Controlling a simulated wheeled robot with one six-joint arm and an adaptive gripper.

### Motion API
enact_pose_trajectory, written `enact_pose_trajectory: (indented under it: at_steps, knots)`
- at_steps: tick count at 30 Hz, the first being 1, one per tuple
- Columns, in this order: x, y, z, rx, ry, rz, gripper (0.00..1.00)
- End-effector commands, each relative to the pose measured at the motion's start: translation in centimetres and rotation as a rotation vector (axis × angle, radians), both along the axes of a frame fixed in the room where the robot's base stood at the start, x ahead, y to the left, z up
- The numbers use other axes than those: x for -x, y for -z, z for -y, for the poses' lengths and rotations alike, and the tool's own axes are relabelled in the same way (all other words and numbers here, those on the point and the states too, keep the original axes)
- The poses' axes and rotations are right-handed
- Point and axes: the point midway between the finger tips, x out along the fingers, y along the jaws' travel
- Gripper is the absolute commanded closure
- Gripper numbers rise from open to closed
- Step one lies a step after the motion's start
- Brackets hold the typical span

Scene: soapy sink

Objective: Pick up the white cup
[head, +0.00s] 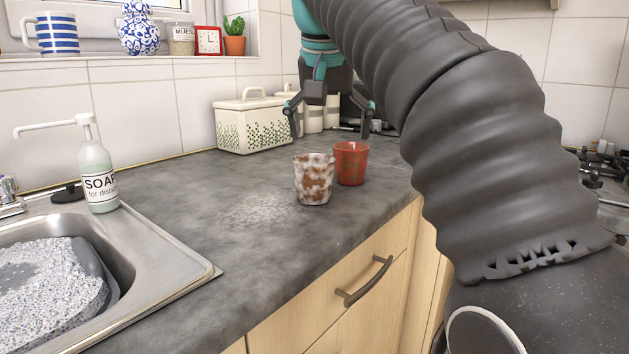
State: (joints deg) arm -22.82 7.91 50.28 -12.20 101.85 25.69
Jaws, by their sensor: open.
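A white cup (313,184) with brown, dirty-looking patches stands upright on the grey worktop, near the middle of the head view. A red cup (351,164) with darker specks stands just behind it to the right; I cannot tell whether they touch. My gripper (330,132) points down above and beyond the two cups in the picture, with its fingers spread wide and nothing between them. It is apart from both cups. The insides of the cups are mostly hidden.
A lidded cream bread bin (253,124) and pale canisters (313,119) stand along the wall. At left are a soap bottle (97,172) and a steel sink (190,270) full of suds. The worktop (225,190) left of the cups is clear. A hob (600,170) is at right.

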Motion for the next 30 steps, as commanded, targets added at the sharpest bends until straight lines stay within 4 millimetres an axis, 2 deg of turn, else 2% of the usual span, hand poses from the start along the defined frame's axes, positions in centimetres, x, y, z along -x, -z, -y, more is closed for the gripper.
enact_pose_trajectory:
  at_steps: [1,6,14,20,24,30]
  knots:
    - [-0.5,-0.4,-1.0,-0.001,0.007,-0.001,0.00]
    - [-1.0,-1.4,-2.8,-0.010,0.037,-0.004,0.00]
    - [-1.4,-1.2,-3.4,-0.011,0.053,-0.007,0.00]
    - [-2.0,0.7,-3.2,-0.013,0.053,-0.008,0.00]
    - [-3.0,3.4,-3.0,-0.012,0.054,-0.008,0.00]
    - [-4.1,5.7,-2.8,-0.012,0.052,-0.006,0.00]
